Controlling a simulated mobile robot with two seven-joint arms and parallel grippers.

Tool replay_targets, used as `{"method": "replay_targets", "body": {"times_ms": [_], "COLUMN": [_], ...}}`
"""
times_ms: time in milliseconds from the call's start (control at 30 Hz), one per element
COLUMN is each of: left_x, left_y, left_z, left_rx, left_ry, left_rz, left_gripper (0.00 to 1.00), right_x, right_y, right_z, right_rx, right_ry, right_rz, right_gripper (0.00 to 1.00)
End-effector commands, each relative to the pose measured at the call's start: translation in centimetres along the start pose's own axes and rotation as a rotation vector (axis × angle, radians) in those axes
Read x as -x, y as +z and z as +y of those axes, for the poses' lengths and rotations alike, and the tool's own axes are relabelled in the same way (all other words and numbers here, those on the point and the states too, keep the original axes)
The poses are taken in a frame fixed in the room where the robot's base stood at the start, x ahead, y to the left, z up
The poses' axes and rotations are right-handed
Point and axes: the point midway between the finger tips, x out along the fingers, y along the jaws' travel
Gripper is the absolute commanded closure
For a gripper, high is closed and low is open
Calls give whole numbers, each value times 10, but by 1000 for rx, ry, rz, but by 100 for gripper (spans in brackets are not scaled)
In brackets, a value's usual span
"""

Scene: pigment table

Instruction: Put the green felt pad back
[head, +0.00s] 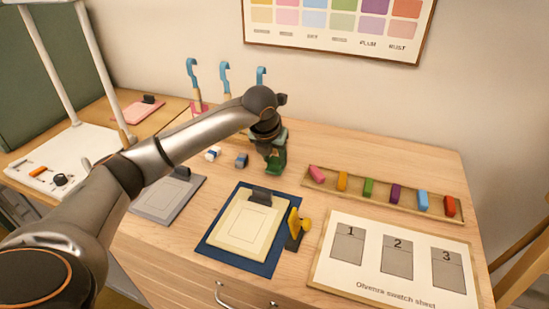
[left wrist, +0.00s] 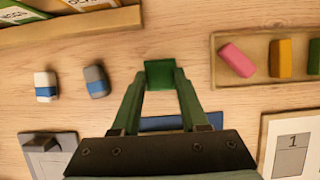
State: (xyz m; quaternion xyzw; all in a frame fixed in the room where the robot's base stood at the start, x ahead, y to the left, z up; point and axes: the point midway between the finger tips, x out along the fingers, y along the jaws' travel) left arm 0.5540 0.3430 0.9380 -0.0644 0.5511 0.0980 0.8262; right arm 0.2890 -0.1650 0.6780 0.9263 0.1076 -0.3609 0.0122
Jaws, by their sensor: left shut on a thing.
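The green felt pad (left wrist: 160,73) shows as a small dark green square between my fingertips in the left wrist view. My left gripper (left wrist: 161,86) is shut on it. In the head view my left gripper (head: 274,165) is over the wooden table, behind the cream clipboard and left of the crayon tray. The pad is hard to tell from the green fingers there, and I cannot tell whether it touches the table. My right gripper is not in view.
A white-and-blue eraser (head: 212,153) and a grey-and-blue one (head: 241,160) lie left of the gripper. A tray (head: 400,209) holds several coloured sticks. A clipboard (head: 245,230) lies on a dark blue mat (head: 278,251). The swatch sheet (head: 370,281) is front right.

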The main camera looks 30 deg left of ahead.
Motion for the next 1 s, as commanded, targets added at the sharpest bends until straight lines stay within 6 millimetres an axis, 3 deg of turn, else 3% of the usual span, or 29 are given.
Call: {"method": "replay_targets", "body": {"times_ms": [400,433,700,1000], "left_x": [-10,-10,-9,-5], "left_y": [-4,-4,-4,-2], "left_z": [-1,-1,-1,-1], "left_rx": [1,1,1,1], "left_ry": [-1,-1,-1,-1], "left_rz": [-2,-2,-2,-2], "left_gripper": [100,55,26,26], "right_x": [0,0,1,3], "right_y": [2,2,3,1], "right_z": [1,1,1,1], "right_rx": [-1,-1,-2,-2], "right_ry": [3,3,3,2], "right_rz": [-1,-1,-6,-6], "right_gripper": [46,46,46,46]}}
